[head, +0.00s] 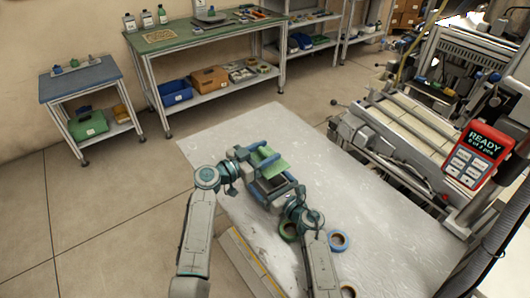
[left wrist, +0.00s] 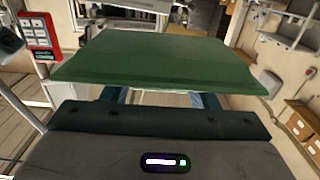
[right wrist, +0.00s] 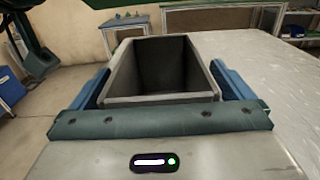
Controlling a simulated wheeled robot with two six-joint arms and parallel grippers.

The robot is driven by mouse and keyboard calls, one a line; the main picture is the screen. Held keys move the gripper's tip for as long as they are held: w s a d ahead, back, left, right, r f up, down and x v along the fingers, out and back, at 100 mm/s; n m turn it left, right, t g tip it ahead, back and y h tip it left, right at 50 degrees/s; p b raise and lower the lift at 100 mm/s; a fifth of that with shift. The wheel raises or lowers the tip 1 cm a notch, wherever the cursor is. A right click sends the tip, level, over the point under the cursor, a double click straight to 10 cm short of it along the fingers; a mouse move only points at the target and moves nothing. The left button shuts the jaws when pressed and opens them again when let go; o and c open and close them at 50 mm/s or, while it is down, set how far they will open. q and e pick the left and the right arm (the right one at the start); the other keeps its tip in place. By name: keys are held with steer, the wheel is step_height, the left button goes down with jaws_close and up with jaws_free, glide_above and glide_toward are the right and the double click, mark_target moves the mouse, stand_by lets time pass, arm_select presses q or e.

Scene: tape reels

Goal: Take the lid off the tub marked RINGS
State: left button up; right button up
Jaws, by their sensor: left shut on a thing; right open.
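The lid (head: 274,164) is a flat green plate, held up and clear of the tub in my left gripper (head: 264,153). It fills the upper middle of the left wrist view (left wrist: 150,60), with blue fingers showing below it. The tub (right wrist: 119,75) is grey, open-topped and appears empty inside in the right wrist view. My right gripper (right wrist: 163,90) is open, with one blue finger on each side of the tub; I cannot tell if they touch it. In the head view the tub is partly hidden by my arms. No RINGS marking is readable.
A green tape reel (head: 289,233), a blue reel (head: 339,241) and a brown reel (head: 347,291) lie on the pale table (head: 365,215) near my right arm. The table's far part is bare. A machine with a red READY panel (head: 475,150) stands right. Benches stand behind.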

arm_select(q)
step_height(320, 180, down, 2)
steer(key=shift+f+b, duration=0.1)
steer(key=shift+b, duration=0.95)
arm_select(e)
steer(key=v, duration=1.1)
steer(key=shift+s+d, duration=0.15)
steer(key=shift+s, duration=0.15)
arm_select(q)
steer(key=shift+s+a, duration=0.1)
arm_select(e)
steer(key=shift+s, duration=0.1)
